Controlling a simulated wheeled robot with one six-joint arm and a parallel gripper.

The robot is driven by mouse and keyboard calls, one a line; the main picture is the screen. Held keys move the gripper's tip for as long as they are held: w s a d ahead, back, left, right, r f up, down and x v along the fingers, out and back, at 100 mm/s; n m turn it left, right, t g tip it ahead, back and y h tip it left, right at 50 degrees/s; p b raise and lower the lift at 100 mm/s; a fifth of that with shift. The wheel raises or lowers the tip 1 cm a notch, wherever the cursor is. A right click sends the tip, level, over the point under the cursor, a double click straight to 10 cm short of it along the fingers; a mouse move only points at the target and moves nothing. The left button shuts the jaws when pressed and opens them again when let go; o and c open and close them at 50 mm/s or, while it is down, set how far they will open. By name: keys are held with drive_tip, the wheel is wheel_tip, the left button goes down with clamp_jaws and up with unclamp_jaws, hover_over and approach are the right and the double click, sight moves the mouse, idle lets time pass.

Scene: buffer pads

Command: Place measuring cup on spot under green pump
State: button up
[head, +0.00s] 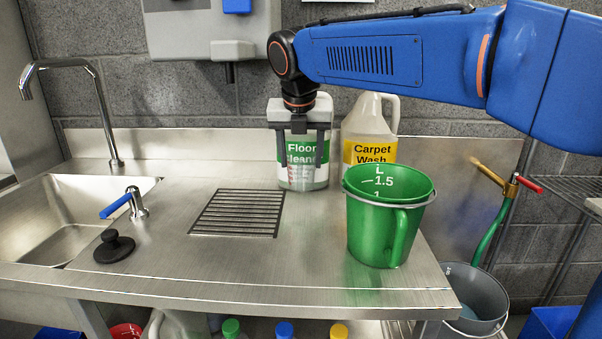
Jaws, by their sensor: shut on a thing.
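My gripper (303,154) hangs down over the back of the steel counter, with its two grey fingers pointing down. It is shut on what looks like a clear measuring cup (303,181) with faint scale marks. The cup stands out poorly against the Floor Cleaner container (308,147) behind it. I cannot tell whether the cup touches the counter. A green jug (375,240) with a white litre scale stands at the counter's right front, apart from my gripper. No green pump is visible; a wall dispenser (213,25) has a blue part.
A Carpet Wash jug (370,130) stands close right of my gripper. A drain grate (238,213), blue-levered tap (133,205), black plug (113,247) and sink (75,215) lie leftward. The counter (300,245) is clear between grate and green jug. A grey bucket (478,295) is lower right.

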drive_tip(key=shift+f, duration=1.9)
drive_tip(key=shift+w+f, duration=0.2)
drive_tip(key=shift+f, duration=0.1)
drive_tip(key=shift+f, duration=0.1)
drive_tip(key=o, duration=1)
drive_tip(key=shift+o, duration=0.2)
drive_tip(key=v, duration=1.2)
